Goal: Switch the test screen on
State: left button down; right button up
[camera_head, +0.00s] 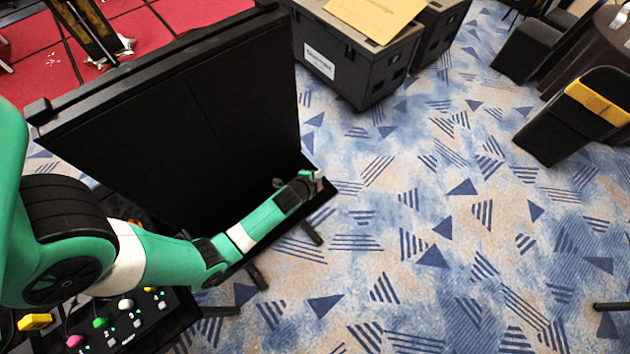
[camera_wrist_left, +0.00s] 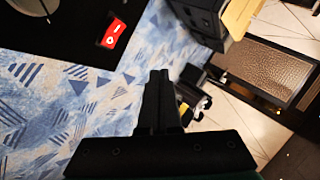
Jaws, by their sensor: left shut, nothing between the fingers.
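The test screen appears to be the large black panel (camera_head: 215,105) standing at the left in the head view; its face is dark. In the left wrist view a red rocker switch (camera_wrist_left: 113,33) marked I and O sits on a black surface (camera_wrist_left: 75,22). My left gripper (camera_head: 312,183) is by the panel's lower right corner, its fingers small and partly unclear. In the wrist view the shut, empty left gripper (camera_wrist_left: 159,76) points up the picture, with the switch to the upper left of its tips, apart from them in the picture. My right gripper is in neither view.
A control box with coloured knobs (camera_head: 120,318) is at the lower left, beneath my left arm. Dark chairs (camera_head: 575,115) are at the right. The patterned carpet (camera_head: 420,240) between is clear.

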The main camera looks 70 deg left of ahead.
pick_arm(q)
jog(key=f+b, duration=0.2)
jog(key=a+f+b, duration=0.1)
jog(key=f+b, duration=0.1)
jog(key=a+f+b, duration=0.1)
jog(key=f+b, duration=0.1)
jog(key=shift+s+f, duration=0.25)
jog(key=shift+f, duration=0.15)
jog(key=shift+s+a+f+b, duration=0.1)
jog(key=shift+a+f+b, duration=0.2)
jog(key=shift+f+b, duration=0.5)
jog(key=shift+f, duration=0.1)
dwell(1.0)
jog(key=shift+a+f, duration=0.1)
jog(key=shift+f, duration=0.2)
jog(key=shift+s+a+f+b, duration=0.1)
jog(key=shift+f+b, duration=0.25)
jog(key=shift+b, duration=0.2)
dwell(0.3)
dwell(0.4)
jog(key=shift+d+r+p, duration=0.2)
jog(key=shift+r+p, duration=0.6)
